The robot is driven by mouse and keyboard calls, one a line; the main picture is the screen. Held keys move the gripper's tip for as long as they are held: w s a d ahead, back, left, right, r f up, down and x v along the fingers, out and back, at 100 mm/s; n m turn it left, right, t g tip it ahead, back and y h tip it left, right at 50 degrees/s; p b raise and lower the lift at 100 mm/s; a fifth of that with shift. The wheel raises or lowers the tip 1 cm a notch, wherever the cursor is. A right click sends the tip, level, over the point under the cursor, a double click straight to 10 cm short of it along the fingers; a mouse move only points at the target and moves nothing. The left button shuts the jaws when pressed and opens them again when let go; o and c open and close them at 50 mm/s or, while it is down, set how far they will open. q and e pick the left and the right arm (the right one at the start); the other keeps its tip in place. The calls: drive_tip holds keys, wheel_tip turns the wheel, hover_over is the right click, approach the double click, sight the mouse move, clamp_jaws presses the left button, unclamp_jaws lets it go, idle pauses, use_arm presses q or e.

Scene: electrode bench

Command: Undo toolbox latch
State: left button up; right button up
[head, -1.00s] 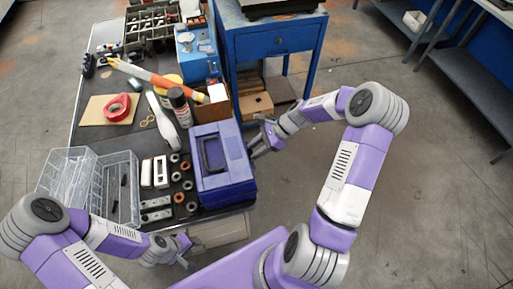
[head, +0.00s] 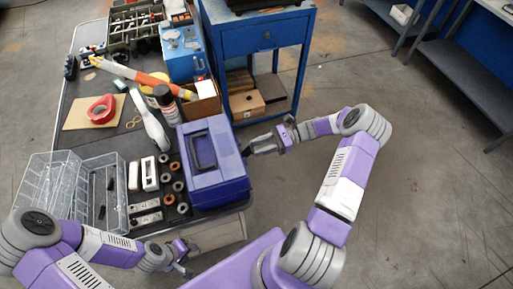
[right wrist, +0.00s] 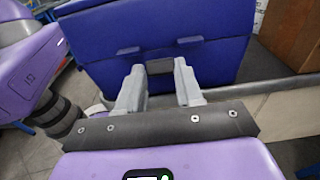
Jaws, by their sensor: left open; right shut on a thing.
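The blue toolbox (head: 214,182) stands upright with its lid closed at the right end of the bench, a dark handle on its lid. It fills the upper part of the right wrist view (right wrist: 215,57). My right gripper (head: 249,148) is at the toolbox's right side. In the right wrist view its two fingers (right wrist: 160,78) stand apart, with a small dark grey latch (right wrist: 160,66) between their tips. The latch is hidden in the head view. My left gripper (head: 186,263) is open and empty, low in front of the bench, apart from the toolbox.
A clear organiser box (head: 60,190) lies open at the bench's left end. Several rings and metal blocks lie left of the toolbox, with a spray can (head: 166,104) behind it. A blue cabinet (head: 262,45) stands behind. The floor (head: 430,190) at right is open.

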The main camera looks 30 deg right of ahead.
drive_tip(key=shift+s+d+f+t+y+b, duration=0.15)
drive_tip(key=shift+f+t+y+b, duration=0.1)
drive_tip(key=shift+f+y+b, duration=0.85)
drive_tip(key=shift+w+d+f+t+y+b, duration=0.1)
drive_tip(key=shift+d+f+t+y+b, duration=0.15)
drive_tip(key=shift+f+y+b, duration=0.8)
drive_tip(key=shift+s+d+f+t+y+b, duration=0.1)
drive_tip(key=shift+f+t+y+b, duration=0.3)
drive_tip(key=shift+y+b, duration=1.3)
drive_tip(key=shift+h+b, duration=0.35)
drive_tip(key=shift+b, duration=0.05)
drive_tip(key=o, duration=1.1)
drive_tip(key=shift+g, duration=0.3)
drive_tip(key=shift+c, duration=0.2)
drive_tip(key=v, duration=0.7)
drive_tip(key=shift+d+f+b, duration=0.2)
drive_tip(key=shift+b, duration=0.2)
